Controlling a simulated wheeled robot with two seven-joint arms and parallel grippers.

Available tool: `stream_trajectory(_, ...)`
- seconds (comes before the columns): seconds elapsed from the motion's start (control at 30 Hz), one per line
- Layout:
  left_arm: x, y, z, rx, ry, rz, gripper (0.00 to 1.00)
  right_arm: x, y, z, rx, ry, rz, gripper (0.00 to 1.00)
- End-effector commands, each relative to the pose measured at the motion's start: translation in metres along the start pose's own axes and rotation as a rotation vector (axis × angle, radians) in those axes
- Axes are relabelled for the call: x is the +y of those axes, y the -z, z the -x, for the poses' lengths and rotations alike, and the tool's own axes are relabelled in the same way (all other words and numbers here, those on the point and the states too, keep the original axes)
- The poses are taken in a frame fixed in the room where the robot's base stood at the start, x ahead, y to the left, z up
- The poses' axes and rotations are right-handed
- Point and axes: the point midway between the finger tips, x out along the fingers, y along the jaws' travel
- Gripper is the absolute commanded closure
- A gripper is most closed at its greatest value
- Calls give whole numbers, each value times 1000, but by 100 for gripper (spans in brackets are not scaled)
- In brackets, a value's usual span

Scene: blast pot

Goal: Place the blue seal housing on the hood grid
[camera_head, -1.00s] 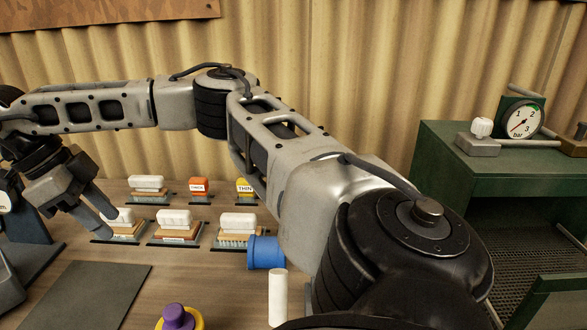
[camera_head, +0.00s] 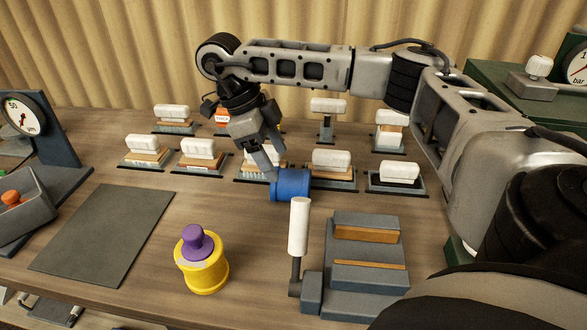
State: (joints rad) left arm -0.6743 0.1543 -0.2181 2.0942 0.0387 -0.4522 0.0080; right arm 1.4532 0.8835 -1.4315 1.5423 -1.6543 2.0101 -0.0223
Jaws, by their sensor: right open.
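The blue seal housing (camera_head: 291,184), a short cylinder, lies on the table in front of a row of brush-like blocks. It seems to be on its side. My right gripper (camera_head: 271,164) comes down from behind it, open, with its fingers close to the housing's upper left edge. I cannot tell if they touch it. My left gripper is out of view. The hood grid is not visible now; only part of a green cabinet (camera_head: 488,80) shows at the far right, mostly behind my right arm.
A yellow pot with a purple knob (camera_head: 201,259) stands at the front. A grey fixture (camera_head: 368,262) with a white-handled lever (camera_head: 299,227) is right of it. A dark mat (camera_head: 104,232) and a gauge stand (camera_head: 52,148) are at left. White-topped blocks (camera_head: 202,153) line the back.

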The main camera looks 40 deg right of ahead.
Motion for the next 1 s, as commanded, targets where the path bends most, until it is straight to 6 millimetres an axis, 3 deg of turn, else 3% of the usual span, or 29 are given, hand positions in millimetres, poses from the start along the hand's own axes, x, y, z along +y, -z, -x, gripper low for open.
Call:
stream_trajectory(0.23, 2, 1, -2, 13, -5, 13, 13, 0, -1, -20, 0, 0, 1, 32)
stream_trajectory(0.5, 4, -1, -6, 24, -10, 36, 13, -1, -3, -58, 1, 0, 2, 32)
stream_trajectory(0.83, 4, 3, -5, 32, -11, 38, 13, -1, -3, -64, -1, 1, 1, 32)
stream_trajectory(0.93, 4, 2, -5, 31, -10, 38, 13, -1, -3, -64, -1, 1, 1, 57)
stream_trajectory(0.97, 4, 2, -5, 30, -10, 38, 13, -1, -3, -64, -1, 1, 1, 63)
stream_trajectory(1.0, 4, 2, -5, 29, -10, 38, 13, -1, -3, -64, -1, 1, 1, 63)
